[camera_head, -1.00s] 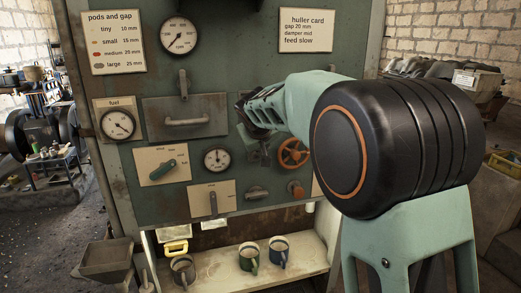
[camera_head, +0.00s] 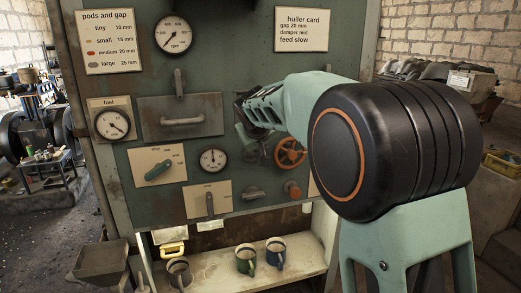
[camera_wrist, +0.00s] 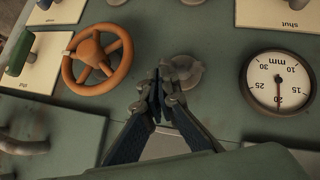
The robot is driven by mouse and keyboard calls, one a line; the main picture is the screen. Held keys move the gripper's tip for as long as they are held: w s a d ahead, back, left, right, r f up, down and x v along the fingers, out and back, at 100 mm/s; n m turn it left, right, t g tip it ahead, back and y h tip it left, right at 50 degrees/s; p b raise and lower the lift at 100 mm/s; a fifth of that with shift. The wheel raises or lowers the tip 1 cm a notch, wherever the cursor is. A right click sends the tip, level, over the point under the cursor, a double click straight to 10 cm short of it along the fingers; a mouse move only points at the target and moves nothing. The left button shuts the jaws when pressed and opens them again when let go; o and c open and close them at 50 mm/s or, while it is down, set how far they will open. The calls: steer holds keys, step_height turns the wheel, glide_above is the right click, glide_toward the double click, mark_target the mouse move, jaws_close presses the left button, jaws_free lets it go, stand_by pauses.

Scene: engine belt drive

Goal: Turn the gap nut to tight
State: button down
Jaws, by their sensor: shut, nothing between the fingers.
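A grey lobed part on the green panel, which looks like the gap nut (camera_wrist: 186,71), lies just beyond my fingertips in the wrist view. My gripper (camera_wrist: 163,88) is shut and empty, its tips pointing at the part's left side. I cannot tell whether they touch it. A round gauge marked mm (camera_wrist: 278,82) sits right of the nut in the wrist view; it also shows in the head view (camera_head: 213,160), left of my arm, its needle pointing up. In the head view my arm covers part of the nut's area, and the fingertips are hard to make out.
An orange handwheel (camera_wrist: 97,60) is close left of my gripper in the wrist view; it also shows in the head view (camera_head: 290,153). Lever plates (camera_head: 157,168), a grey handle (camera_head: 182,121) and a fuel dial (camera_head: 112,124) share the panel. Mugs (camera_head: 245,259) stand on the shelf below.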

steer(key=s+d+r, duration=0.1)
steer(key=s+r, duration=0.2)
steer(key=r, duration=0.2)
steer(key=s+d+r+p, duration=0.1)
steer(key=s+r, duration=0.2)
steer(key=r, duration=0.3)
steer(key=shift+s, duration=0.35)
steer(key=shift+d, duration=0.15)
